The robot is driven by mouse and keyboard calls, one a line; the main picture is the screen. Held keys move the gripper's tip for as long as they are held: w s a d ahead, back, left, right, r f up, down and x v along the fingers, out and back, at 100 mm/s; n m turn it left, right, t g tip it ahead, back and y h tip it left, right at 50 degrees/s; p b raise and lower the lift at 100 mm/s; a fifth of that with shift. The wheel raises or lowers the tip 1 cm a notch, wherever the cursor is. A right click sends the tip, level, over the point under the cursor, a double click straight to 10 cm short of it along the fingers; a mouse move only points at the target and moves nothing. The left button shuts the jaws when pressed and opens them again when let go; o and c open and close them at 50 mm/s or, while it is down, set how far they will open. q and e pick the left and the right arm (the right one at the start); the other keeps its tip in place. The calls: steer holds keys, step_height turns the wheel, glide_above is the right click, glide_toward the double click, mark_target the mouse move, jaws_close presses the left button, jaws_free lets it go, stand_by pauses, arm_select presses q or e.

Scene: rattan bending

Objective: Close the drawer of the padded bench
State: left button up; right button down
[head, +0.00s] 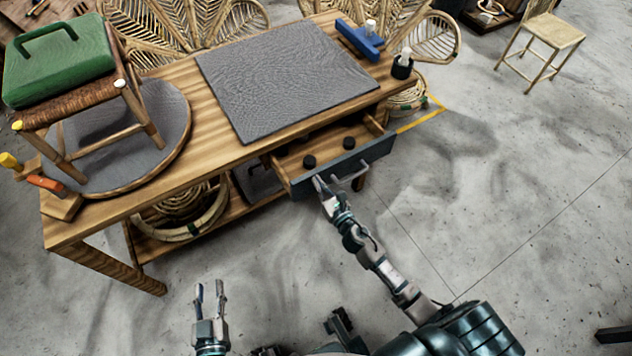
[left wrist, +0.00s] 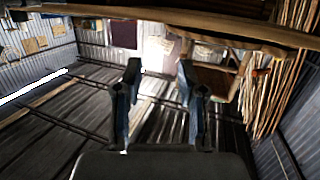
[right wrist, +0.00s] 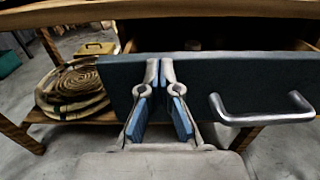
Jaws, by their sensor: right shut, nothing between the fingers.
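The padded bench (head: 230,160) is a wooden table with a grey pad (head: 287,80) on top. Its drawer (head: 325,152) is pulled out, with a dark blue-grey front (head: 374,156) and a metal bar handle (head: 352,179). My right gripper (head: 320,182) is shut and empty at the left part of the drawer front, left of the handle. In the right wrist view its fingertips (right wrist: 161,66) overlap the drawer front (right wrist: 225,85); whether they touch, I cannot tell. The handle (right wrist: 265,117) is to their right. My left gripper (head: 209,290) is open and empty, away from the bench.
Coiled rattan (head: 180,212) lies on the lower shelf. Floor in front is clear.

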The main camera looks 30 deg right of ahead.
mark_target(311, 176)
steer(key=w, duration=0.2)
steer(key=w+a, duration=0.1)
steer(key=w, duration=0.1)
steer(key=shift+w+a+r, duration=0.1)
steer(key=shift+w+r, duration=0.1)
steer(key=shift+w, duration=0.1)
steer(key=w, duration=0.2)
steer(key=w+d+b, duration=0.1)
steer(key=w, duration=0.2)
steer(key=w+f, duration=0.1)
steer(key=w, duration=0.1)
steer(key=shift+w+d, duration=0.15)
steer(key=shift+w, duration=0.1)
arm_select(q)
steer(key=shift+w+d+r+t+h, duration=0.15)
steer(key=shift+r+t, duration=0.45)
steer(key=shift+r, duration=0.2)
steer(key=shift+w+d+r+t+h, duration=0.15)
steer(key=shift+r+t, duration=0.45)
steer(key=shift+r, duration=0.15)
arm_select(e)
steer(key=shift+w+a+r, duration=0.25)
steer(key=shift+a+r, duration=0.05)
steer(key=shift+a, duration=0.4)
